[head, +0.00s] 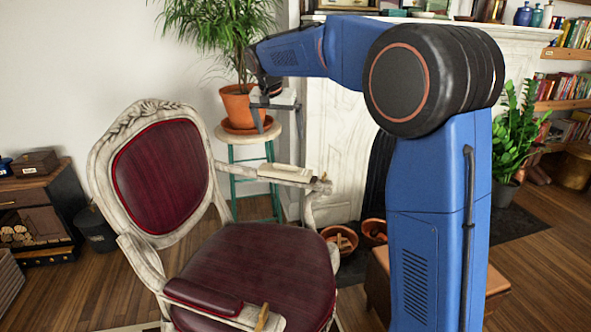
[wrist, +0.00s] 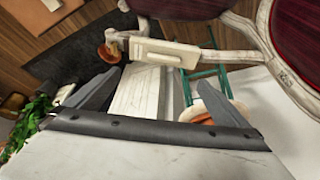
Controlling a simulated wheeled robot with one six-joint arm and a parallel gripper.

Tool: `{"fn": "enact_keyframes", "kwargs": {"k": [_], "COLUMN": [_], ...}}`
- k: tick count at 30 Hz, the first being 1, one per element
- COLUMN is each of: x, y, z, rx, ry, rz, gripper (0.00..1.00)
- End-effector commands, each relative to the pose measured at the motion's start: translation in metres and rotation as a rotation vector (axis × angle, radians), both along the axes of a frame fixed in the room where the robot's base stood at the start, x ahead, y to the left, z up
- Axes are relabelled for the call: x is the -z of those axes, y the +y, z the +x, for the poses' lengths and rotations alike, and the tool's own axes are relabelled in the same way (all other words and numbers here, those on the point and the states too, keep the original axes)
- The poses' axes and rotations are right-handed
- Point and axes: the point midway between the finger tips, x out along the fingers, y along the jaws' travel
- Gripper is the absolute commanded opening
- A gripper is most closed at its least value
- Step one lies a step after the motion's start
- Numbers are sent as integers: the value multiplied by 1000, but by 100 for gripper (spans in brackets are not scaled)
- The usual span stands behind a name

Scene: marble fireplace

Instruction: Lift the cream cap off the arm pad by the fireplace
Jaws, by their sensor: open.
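The cream cap (head: 287,173) is a long pale block. It lies along the chair arm on the fireplace side and hides the arm pad under it. In the wrist view the cream cap (wrist: 163,53) shows beyond the fingertips, flat on the carved arm. My gripper (head: 268,117) is up in the air above the cap and a little to its left in the head view. In the wrist view the two dark fingers of my gripper (wrist: 158,80) are spread wide with nothing between them, apart from the cap.
The armchair (head: 262,265) has a dark red seat; its near arm has a bare red pad (head: 203,297). A potted palm (head: 240,105) on a teal-legged stool (head: 250,135) stands close behind my gripper. The white fireplace (head: 337,135) is to the right, with terracotta pots (head: 340,240) below.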

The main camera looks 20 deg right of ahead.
Motion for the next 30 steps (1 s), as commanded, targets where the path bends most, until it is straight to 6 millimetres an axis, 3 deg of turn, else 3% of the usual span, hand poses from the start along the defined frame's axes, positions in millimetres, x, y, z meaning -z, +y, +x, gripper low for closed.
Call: {"fn": "enact_keyframes", "kwargs": {"k": [8,21,30], "x": [13,84,115], "y": [3,-12,-19], "z": [16,40,51], "rx": [17,16,15], "ry": [-2,0,-2], "rz": [-2,-2,-2], "gripper": [100,100,100]}}
